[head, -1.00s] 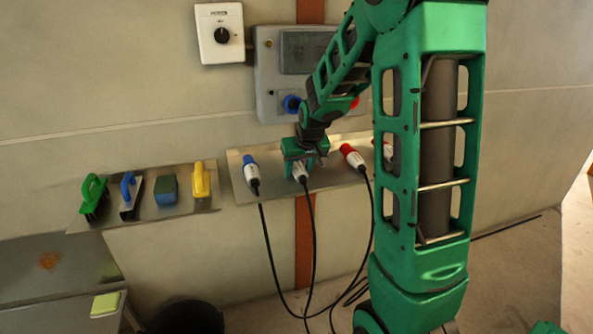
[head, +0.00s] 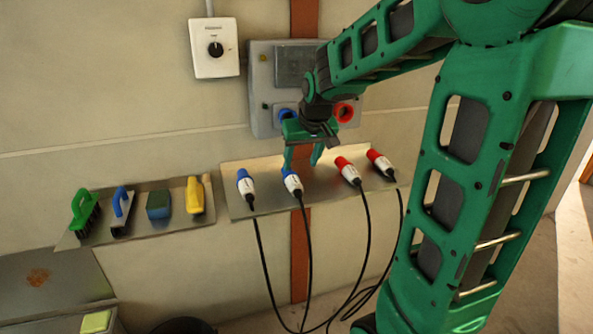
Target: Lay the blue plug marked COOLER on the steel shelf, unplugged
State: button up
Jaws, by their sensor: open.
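Two blue-and-white plugs lie on the steel shelf (head: 237,208): a left blue plug (head: 246,187) and a right blue plug (head: 293,185). Any COOLER marking is too small to read, so I cannot tell which one it is. Both plugs are out of any socket, with black cables hanging over the shelf's front edge. My gripper (head: 303,165) is open and empty, just above and behind the right blue plug, with its fingers pointing down, apart from the plug.
Two red plugs, one (head: 348,171) and another (head: 381,163), lie farther right on the shelf. A grey socket box (head: 262,68) with blue (head: 285,113) and red (head: 344,112) sockets is above. A left shelf (head: 155,236) holds brushes and sponges.

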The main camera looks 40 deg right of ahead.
jog(key=s+a+f+m+g, duration=0.1)
jog(key=s+f, duration=0.1)
jog(key=s, duration=0.8)
jog(key=s+a+f+m+g+y, duration=0.1)
jog(key=s+f+g, duration=0.1)
jog(key=s, duration=0.8)
jog(key=s+a+f+m+g, duration=0.1)
jog(key=s+a+f+g, duration=0.1)
jog(key=s, duration=0.8)
jog(key=shift+s+f+y, duration=0.2)
jog(key=shift+f+y, duration=0.1)
jog(key=shift+y, duration=0.1)
